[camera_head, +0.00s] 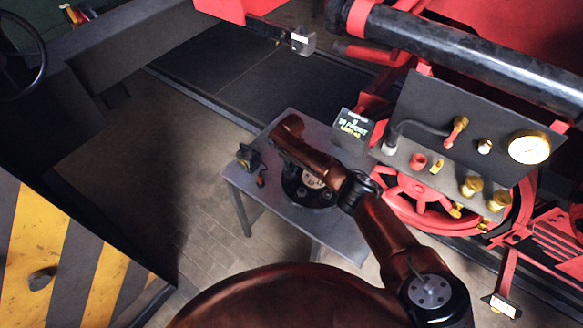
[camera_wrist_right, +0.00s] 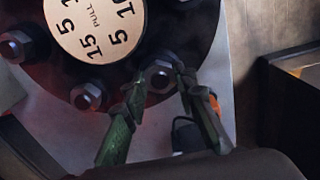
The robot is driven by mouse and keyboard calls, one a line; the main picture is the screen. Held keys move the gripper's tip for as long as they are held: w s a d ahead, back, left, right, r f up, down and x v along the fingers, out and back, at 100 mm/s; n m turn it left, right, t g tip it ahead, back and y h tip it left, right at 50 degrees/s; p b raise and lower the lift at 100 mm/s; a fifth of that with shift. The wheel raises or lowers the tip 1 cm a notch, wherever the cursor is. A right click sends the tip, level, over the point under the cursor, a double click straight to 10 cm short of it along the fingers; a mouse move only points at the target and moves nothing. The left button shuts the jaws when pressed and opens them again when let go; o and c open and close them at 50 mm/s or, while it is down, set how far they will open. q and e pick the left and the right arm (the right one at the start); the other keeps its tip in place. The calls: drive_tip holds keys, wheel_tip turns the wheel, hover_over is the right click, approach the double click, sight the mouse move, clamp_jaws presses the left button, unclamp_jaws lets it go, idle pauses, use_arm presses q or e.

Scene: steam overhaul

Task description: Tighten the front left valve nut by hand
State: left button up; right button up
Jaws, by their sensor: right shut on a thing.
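A black round valve flange (camera_head: 310,198) lies on a small grey table (camera_head: 262,190), with a pale disc marked with numbers and "PULL" (camera_wrist_right: 95,25) on top. Dark hex nuts sit around its rim. In the right wrist view, my right gripper (camera_wrist_right: 157,88) has its two green fingers on either side of one nut (camera_wrist_right: 160,73), shut on it at the flange edge. Two other nuts, one lower left (camera_wrist_right: 88,96) and one farther left (camera_wrist_right: 16,46), are apart from the fingers. In the head view, my right forearm and wrist hide part of the flange. My left gripper is not in view.
A dark tool-like object (camera_head: 248,158) and a small orange item (camera_head: 261,178) lie on the table's left side.

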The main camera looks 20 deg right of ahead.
drive_tip(key=m+p, duration=0.1)
drive_tip(key=m, duration=0.2)
drive_tip(key=shift+a+p, duration=0.1)
drive_tip(key=shift+p, duration=0.2)
drive_tip(key=shift+m+p, duration=0.4)
drive_tip(key=shift+m, duration=0.9)
drive_tip(key=shift+o, duration=0.2)
drive_tip(key=o, duration=1.1)
wheel_tip(320, 180, up, 12)
